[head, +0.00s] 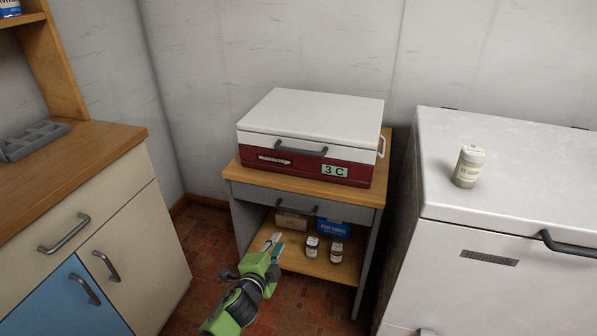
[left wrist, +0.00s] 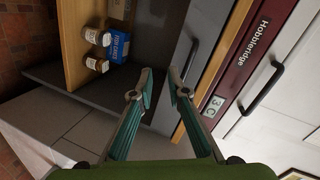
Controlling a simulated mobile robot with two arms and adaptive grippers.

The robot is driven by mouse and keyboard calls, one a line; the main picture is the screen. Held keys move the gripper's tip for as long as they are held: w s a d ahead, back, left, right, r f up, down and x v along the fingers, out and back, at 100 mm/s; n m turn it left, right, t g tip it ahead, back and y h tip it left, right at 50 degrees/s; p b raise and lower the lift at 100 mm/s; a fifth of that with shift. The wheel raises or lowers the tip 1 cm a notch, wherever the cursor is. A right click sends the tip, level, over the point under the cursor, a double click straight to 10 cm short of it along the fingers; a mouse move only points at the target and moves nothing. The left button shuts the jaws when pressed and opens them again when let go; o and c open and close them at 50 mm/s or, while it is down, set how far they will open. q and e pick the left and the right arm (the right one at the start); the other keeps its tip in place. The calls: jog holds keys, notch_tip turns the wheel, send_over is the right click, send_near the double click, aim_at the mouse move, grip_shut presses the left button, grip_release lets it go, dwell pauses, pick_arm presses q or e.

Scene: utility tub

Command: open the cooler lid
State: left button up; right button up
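The cooler has a white lid (head: 312,112) and a dark red body (head: 262,165) with a "3 C" display. It sits on a small wooden-topped stand, and its lid is shut. A dark grey handle (head: 300,149) runs along the lid's front edge; it also shows at the right of the left wrist view (left wrist: 262,88). My left gripper (head: 274,243) is in front of the stand, below the cooler and apart from it. In the left wrist view its fingertips (left wrist: 160,75) are apart with nothing between them. My right gripper is not in view.
The stand (head: 240,170) has a grey drawer with a handle (head: 297,208) and an open shelf holding two jars and boxes. A white chest freezer (head: 500,170) with a jar (head: 468,167) on top stands right. A wooden-topped cabinet (head: 90,160) stands left. The floor between is clear.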

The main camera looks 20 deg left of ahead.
pick_arm(q)
jog(key=w+d+r+m+t+b, duration=0.1)
jog(key=w+r+m+t+b, duration=0.15)
jog(key=r, duration=0.85)
jog(key=m+t+b, duration=0.2)
jog(key=t, duration=0.1)
send_near(298, 151)
jog(key=shift+n+h, duration=0.25)
jog(key=shift+h, duration=0.05)
jog(key=x, duration=0.5)
jog(key=b+x, duration=0.1)
jog(key=x, duration=0.4)
jog(key=shift+w+a+f, duration=0.15)
jog(key=shift+w+f, duration=0.05)
jog(key=shift+w, duration=0.1)
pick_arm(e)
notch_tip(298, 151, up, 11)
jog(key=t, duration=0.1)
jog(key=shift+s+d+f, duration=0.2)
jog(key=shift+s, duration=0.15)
pick_arm(q)
grip_shut()
